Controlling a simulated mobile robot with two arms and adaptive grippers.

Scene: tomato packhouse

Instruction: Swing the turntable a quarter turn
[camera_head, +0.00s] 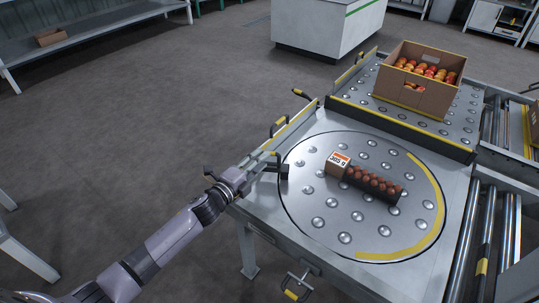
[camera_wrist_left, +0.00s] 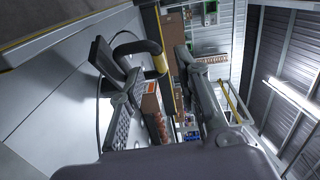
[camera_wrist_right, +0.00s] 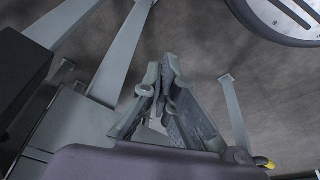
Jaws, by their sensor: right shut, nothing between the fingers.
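The turntable (camera_head: 316,221) is a round grey disc with ball rollers, set in a metal table. A yellow arc marks its right and lower right edge in the head view. A tray of tomatoes with an orange-and-white label (camera_head: 365,179) lies on it. My left gripper (camera_head: 272,163) is at the disc's left edge, beside a yellow-and-black handle. In the left wrist view its fingers stand wide apart, with the dark, curved handle (camera_wrist_left: 137,47) showing between them; contact cannot be told. My right gripper (camera_wrist_right: 164,98) is shut and empty, low beside table legs.
A cardboard crate of tomatoes (camera_head: 420,77) stands on the ball-roller table behind the turntable. Roller conveyors (camera_head: 495,235) run along the right. More yellow-and-black handles (camera_head: 297,285) line the table's edges.

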